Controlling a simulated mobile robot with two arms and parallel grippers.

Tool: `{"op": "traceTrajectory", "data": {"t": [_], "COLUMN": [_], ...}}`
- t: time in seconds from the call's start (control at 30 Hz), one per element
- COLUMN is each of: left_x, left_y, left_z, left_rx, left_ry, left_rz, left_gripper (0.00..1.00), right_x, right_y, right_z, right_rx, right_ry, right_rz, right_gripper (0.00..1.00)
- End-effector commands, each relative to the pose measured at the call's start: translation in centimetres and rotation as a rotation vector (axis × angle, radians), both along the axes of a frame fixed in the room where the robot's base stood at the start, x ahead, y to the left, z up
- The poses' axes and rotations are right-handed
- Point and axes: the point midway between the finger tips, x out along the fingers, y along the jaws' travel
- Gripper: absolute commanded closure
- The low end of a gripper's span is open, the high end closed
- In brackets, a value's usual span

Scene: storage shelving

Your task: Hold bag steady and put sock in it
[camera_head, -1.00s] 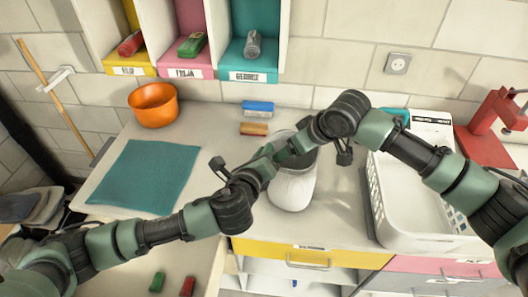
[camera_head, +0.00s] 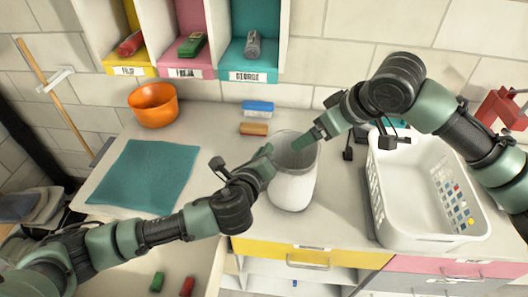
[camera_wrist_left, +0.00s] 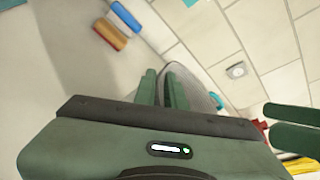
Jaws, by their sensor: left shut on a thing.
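The bag (camera_head: 292,188), white below with a grey, translucent upper part, stands upright with its mouth open upward. My left gripper (camera_head: 266,156) is shut on the left part of its rim. In the left wrist view the two green fingers (camera_wrist_left: 162,88) straddle the grey edge of the bag (camera_wrist_left: 190,88). My right gripper (camera_head: 306,141) is over the right part of the bag's mouth. Its fingers also show at the right of the left wrist view (camera_wrist_left: 293,124), but their opening is unclear. I cannot make out a sock; the inside of the bag is mostly hidden.
A white laundry basket (camera_head: 425,240) stands right of the bag. Blue (camera_head: 258,107) and orange (camera_head: 253,129) blocks lie behind it. An orange bowl (camera_head: 153,105) and a teal mat (camera_head: 145,177) are on the left. Cubbies (camera_head: 248,76) hang above the back.

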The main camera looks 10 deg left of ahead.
Motion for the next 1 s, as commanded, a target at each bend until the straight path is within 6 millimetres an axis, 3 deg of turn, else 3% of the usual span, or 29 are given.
{"op": "traceTrajectory", "data": {"t": [0.03,0.27,0.3,0.37,1.0], "left_x": [-0.41,-0.41,-0.41,-0.41,-0.39], "left_y": [-0.02,-0.03,-0.03,-0.04,-0.13], "left_z": [-1.27,-1.26,-1.27,-1.27,-0.53], "left_rx": [0.005,0.004,0.004,0.004,0.001], "left_ry": [0.027,0.026,0.026,0.026,0.013], "left_rz": [-0.001,-0.002,-0.002,-0.002,-0.004], "left_gripper": [1.00,1.00,0.80,0.64,0.63], "right_x": [-0.07,-0.10,-0.10,-0.10,-0.11], "right_y": [-0.06,-0.03,-0.02,-0.02,0.01], "right_z": [0.00,0.00,-0.01,-0.02,0.01], "right_rx": [0.000,0.000,0.000,0.000,0.000], "right_ry": [0.000,0.001,0.002,0.002,0.002], "right_rz": [0.000,0.001,0.001,0.001,0.001], "right_gripper": [0.11,0.11,0.11,0.11,0.11]}}
